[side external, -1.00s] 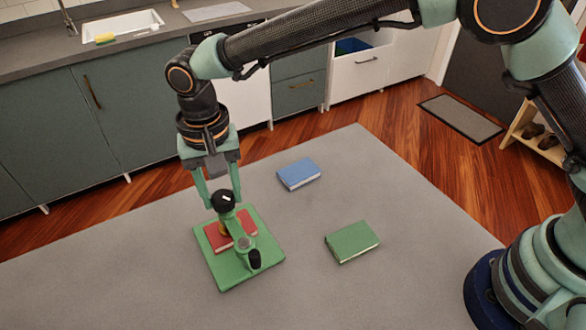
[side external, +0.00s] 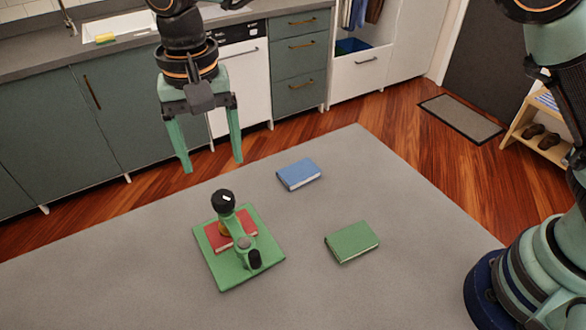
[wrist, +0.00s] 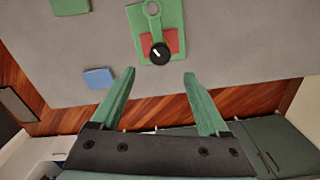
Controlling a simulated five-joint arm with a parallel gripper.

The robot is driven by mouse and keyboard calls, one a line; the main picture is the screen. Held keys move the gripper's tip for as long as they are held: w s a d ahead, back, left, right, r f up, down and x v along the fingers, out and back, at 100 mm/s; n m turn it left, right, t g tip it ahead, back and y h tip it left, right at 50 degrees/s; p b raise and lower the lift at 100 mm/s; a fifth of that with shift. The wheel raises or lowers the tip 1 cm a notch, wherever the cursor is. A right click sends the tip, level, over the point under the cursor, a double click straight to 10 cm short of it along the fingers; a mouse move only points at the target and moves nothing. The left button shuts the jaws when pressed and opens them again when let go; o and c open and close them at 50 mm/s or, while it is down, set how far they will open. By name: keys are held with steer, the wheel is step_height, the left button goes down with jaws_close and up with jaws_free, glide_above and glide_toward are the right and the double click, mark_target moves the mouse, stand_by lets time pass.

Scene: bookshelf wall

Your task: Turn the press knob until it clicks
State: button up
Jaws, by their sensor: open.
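The press is a green stand (side external: 230,284) with an upright arm, on the grey table. Its black knob (side external: 223,201) is on top and has a white mark; the knob also shows in the wrist view (wrist: 160,53). A red book (side external: 214,238) lies on the press base under the arm. My gripper (side external: 213,168) is open and empty, raised above and behind the press, clear of the knob. In the wrist view the fingers (wrist: 158,76) are spread wide, with the knob beyond and between their tips.
A blue book (side external: 299,174) lies behind and right of the press, and a green book (side external: 352,242) lies to its right. The grey table (side external: 330,290) is otherwise clear. Kitchen cabinets (side external: 135,120) stand behind it.

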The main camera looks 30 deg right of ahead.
mark_target(223, 196)
steer(key=shift+r, duration=1.6)
step_height(223, 196, down, 12)
steer(key=n, duration=3)
steer(key=shift+r, duration=0.1)
